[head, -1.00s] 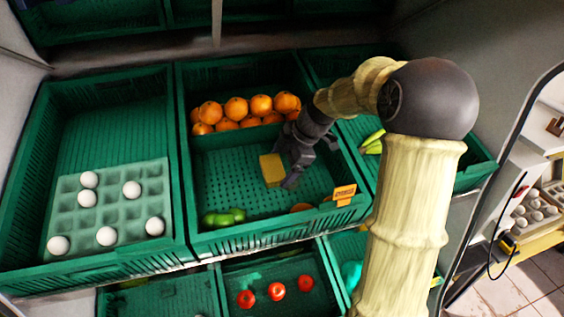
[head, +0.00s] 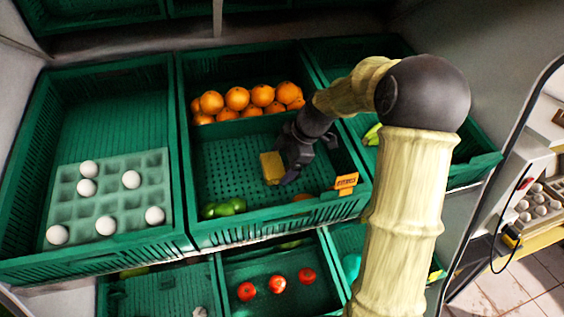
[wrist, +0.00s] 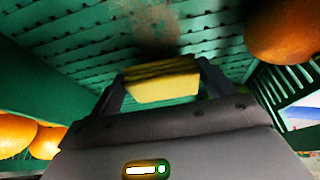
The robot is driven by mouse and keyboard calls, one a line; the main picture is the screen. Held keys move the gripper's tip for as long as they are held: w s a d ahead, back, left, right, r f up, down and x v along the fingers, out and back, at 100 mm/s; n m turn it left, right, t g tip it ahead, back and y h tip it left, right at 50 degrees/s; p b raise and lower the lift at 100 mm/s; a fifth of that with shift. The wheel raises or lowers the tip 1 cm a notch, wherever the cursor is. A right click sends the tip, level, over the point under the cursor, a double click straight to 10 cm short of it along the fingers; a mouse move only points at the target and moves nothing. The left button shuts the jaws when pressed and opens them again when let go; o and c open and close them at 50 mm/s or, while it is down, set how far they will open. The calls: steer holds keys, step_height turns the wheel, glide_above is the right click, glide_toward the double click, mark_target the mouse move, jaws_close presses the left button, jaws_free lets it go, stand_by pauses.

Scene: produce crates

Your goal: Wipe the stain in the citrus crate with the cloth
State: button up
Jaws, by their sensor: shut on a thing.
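My gripper (head: 287,164) is shut on a folded yellow cloth (head: 271,167), inside the citrus crate (head: 210,237). In the wrist view the cloth (wrist: 162,78) sits between the two fingers. A dark brownish stain (wrist: 157,30) shows on the green crate floor just beyond the cloth. The cloth appears low over the floor; I cannot tell whether it touches. The stain cannot be made out in the head view. Several oranges (head: 237,98) fill the back of the crate behind a divider.
An egg crate (head: 20,263) stands to the left. Tomatoes (head: 278,284) lie below. The middle floor left of the cloth is clear.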

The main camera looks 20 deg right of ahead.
steer(key=shift+w+f+b, duration=0.25)
steer(key=shift+f+b, duration=0.5)
steer(key=shift+f, duration=0.2)
stand_by(0.3)
